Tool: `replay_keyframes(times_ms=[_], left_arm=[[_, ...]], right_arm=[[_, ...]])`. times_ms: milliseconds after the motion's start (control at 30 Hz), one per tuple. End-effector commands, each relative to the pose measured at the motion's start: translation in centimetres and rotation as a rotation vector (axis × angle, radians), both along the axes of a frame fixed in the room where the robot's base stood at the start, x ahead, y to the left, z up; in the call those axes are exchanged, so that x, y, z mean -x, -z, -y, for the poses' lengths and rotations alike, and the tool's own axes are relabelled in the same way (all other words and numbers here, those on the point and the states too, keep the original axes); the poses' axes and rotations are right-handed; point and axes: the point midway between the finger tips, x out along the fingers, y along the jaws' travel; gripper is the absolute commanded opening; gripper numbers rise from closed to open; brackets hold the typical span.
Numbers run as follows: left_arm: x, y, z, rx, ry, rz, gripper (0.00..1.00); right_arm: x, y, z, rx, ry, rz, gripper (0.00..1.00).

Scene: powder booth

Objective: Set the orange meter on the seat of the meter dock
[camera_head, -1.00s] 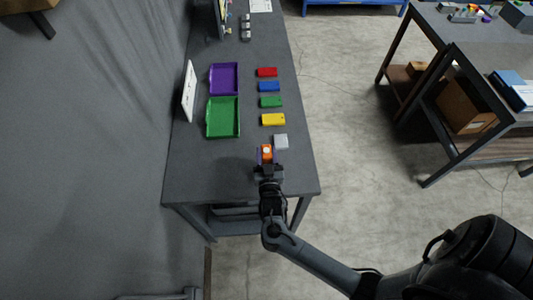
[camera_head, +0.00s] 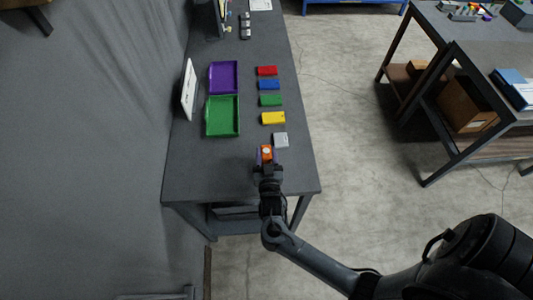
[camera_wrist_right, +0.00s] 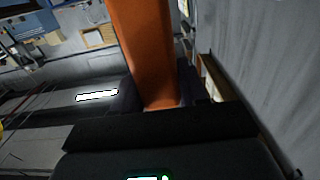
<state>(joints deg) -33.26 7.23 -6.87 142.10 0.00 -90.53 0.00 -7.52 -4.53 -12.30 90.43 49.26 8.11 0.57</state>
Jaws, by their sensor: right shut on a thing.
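The orange meter (camera_head: 266,152) is in my right gripper (camera_head: 267,162), above or at the near end of the dark table. In the right wrist view the orange meter (camera_wrist_right: 146,50) rises large between the dark fingers of the right gripper (camera_wrist_right: 158,100), which is shut on it. A small grey block (camera_head: 281,140) sits just beyond and to the right of the meter; I cannot tell whether it is the meter dock. A purplish edge shows at the meter's left, partly hidden. I cannot tell whether the meter touches anything below. My left gripper is not in view.
On the table (camera_head: 210,175) are a green tray (camera_head: 238,118), a purple tray (camera_head: 224,64) and a white sign (camera_head: 188,90). Yellow (camera_head: 273,118), green (camera_head: 270,100), blue (camera_head: 269,85) and red (camera_head: 267,71) blocks line the right side. The near-left tabletop is clear.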

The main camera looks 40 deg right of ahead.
Motion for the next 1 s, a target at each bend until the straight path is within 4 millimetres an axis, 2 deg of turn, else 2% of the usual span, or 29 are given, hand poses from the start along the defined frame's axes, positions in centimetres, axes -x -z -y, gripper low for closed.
replay_keyframes(times_ms=[667,1000], left_arm=[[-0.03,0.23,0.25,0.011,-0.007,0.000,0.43],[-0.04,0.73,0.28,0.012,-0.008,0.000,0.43]], right_arm=[[-0.03,0.33,0.01,0.000,0.000,0.001,0.07],[-0.02,1.12,0.04,0.000,0.000,0.001,0.07]])
